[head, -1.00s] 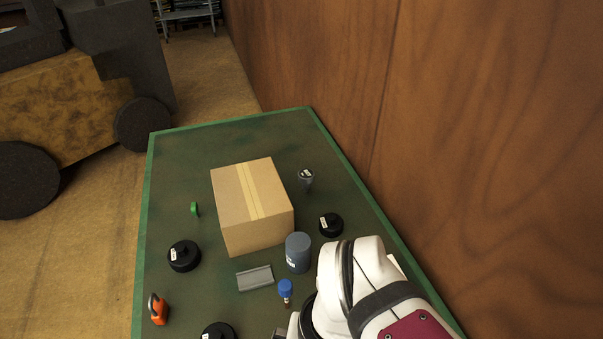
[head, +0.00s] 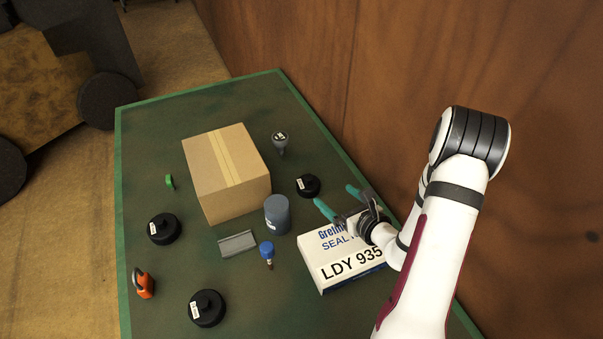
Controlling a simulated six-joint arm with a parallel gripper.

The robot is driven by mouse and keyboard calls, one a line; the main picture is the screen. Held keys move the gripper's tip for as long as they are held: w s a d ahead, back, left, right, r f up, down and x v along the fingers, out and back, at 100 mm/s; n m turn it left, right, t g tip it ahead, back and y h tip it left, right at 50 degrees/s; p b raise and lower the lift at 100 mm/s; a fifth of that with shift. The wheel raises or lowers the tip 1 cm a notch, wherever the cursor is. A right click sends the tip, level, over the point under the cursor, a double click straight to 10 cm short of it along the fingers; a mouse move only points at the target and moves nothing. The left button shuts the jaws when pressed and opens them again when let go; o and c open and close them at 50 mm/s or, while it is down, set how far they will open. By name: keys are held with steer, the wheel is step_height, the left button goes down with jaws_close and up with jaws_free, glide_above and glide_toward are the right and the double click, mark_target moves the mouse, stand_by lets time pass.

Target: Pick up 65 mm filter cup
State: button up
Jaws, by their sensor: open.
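Three round black cups with small white labels stand on the green table. One small black cup (head: 308,186) is right of the carton, a larger one (head: 164,229) is at the left, and another large one (head: 207,308) is at the front. The labels are too small to read, so I cannot tell which is the 65 mm filter cup. My gripper (head: 338,198) is open and empty, with teal fingers pointing up-left toward the small black cup. It is apart from that cup, above the table's right side.
A cardboard carton (head: 226,172) fills the table's middle. A grey-blue canister (head: 277,214), a blue-capped vial (head: 267,254), a grey metal piece (head: 237,244) and a white seal-kit box (head: 338,265) lie nearby. An orange item (head: 144,283) is at left. A wooden wall (head: 400,70) borders the right.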

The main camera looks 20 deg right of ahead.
mark_target(311, 182)
steer(key=x, duration=0.8)
steer(key=a+x, duration=0.1)
steer(key=x, duration=0.4)
steer(key=shift+w+f, duration=0.1)
jaws_close()
